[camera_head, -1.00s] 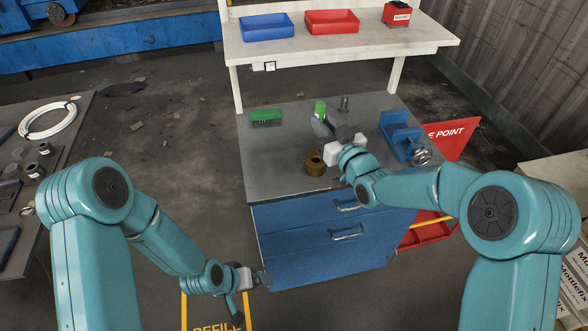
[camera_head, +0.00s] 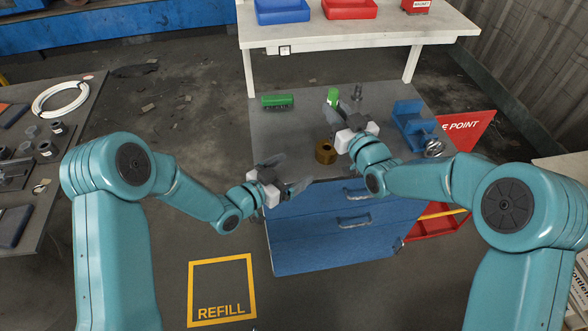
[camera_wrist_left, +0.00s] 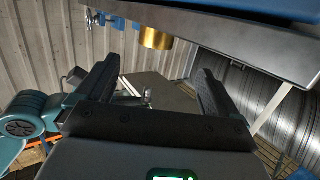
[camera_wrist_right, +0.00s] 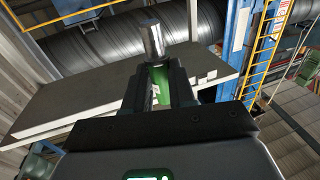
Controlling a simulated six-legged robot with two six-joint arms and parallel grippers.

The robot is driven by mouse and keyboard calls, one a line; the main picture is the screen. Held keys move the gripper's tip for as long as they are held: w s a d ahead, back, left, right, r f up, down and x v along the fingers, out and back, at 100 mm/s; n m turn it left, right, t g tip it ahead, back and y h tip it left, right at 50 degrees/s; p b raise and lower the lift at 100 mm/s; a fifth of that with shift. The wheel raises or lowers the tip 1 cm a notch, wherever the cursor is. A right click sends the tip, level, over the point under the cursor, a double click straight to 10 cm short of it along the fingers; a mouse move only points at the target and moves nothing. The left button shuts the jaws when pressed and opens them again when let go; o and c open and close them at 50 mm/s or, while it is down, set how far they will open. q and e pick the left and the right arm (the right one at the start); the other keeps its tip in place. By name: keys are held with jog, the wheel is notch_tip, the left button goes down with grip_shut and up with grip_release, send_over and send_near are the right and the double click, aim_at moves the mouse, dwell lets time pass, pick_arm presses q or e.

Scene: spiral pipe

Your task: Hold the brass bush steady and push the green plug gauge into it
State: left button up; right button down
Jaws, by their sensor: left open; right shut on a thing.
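The brass bush (camera_head: 325,152) stands on the grey bench top near its front edge. It also shows in the left wrist view (camera_wrist_left: 156,38), ahead of and above the open jaws. The green plug gauge (camera_head: 333,96) is in my right gripper (camera_head: 334,112), behind the bush. In the right wrist view the jaws are shut on its green handle (camera_wrist_right: 161,84), and its silver metal end (camera_wrist_right: 152,40) sticks out beyond the fingertips. My left gripper (camera_head: 284,172) is open and empty, at the bench's front edge, left of and nearer than the bush.
A dark metal cylinder (camera_head: 357,93) stands behind my right gripper. A blue vise (camera_head: 410,122) is on the right. The white shelf (camera_head: 350,32) spans the back.

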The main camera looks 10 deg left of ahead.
aim_at(319, 156)
pick_arm(q)
jog(key=shift+w+d+f, duration=0.15)
jog(key=shift+d, duration=0.25)
jog(key=x, duration=1.1)
jog(key=shift+w+d, duration=0.15)
jog(key=c, duration=1.4)
jog(key=shift+o, duration=0.2)
